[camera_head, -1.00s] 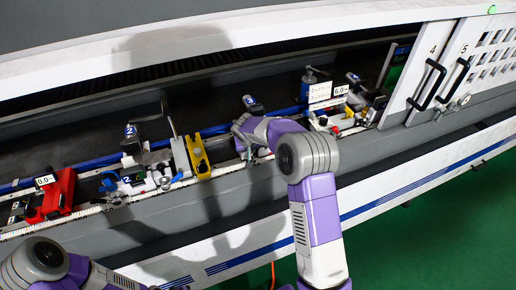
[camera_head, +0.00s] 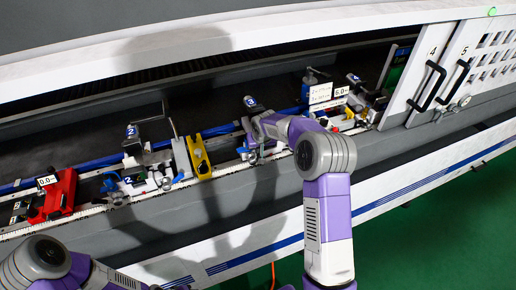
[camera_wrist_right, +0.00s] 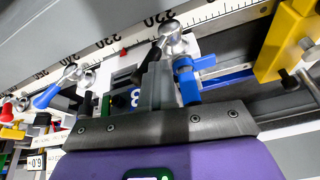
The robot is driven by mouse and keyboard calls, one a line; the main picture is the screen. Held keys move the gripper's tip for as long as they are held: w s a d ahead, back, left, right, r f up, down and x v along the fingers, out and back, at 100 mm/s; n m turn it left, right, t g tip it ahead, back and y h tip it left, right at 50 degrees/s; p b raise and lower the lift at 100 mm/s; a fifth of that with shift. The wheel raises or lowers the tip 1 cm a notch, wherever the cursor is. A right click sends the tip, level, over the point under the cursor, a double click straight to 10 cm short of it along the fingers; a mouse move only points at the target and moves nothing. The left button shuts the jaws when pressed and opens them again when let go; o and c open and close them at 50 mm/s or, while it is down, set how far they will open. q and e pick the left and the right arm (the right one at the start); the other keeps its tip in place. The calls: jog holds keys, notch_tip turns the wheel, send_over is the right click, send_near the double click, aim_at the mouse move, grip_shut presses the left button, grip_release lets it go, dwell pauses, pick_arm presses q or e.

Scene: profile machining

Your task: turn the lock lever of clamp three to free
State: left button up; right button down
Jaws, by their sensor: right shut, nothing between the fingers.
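Clamp three (camera_wrist_right: 134,98), with a blue number plate that seems to read 3, is partly hidden by my right gripper in the right wrist view. A lever (camera_wrist_right: 171,42) with a silver round end and a dark arm stands just beyond the fingertips. My right gripper (camera_wrist_right: 163,78) is shut and empty, close to this lever; I cannot tell whether they touch. In the head view my right gripper (camera_head: 254,146) is down at the rail, right of the yellow block (camera_head: 199,157). My left arm shows at lower left, but its gripper is out of view.
A blue lever (camera_wrist_right: 52,94) with a silver end is at left in the wrist view, and a yellow block (camera_wrist_right: 285,40) at right. A red block (camera_head: 62,192) sits on the rail at far left in the head view. The machine's white doors (camera_head: 423,75) are at right.

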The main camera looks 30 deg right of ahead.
jog(key=shift+d, duration=0.1)
jog(key=w+a+v, duration=0.1)
jog(key=a+v, duration=0.1)
jog(key=v, duration=1)
jog(key=shift+a+r, duration=0.25)
jog(key=shift+a, duration=0.05)
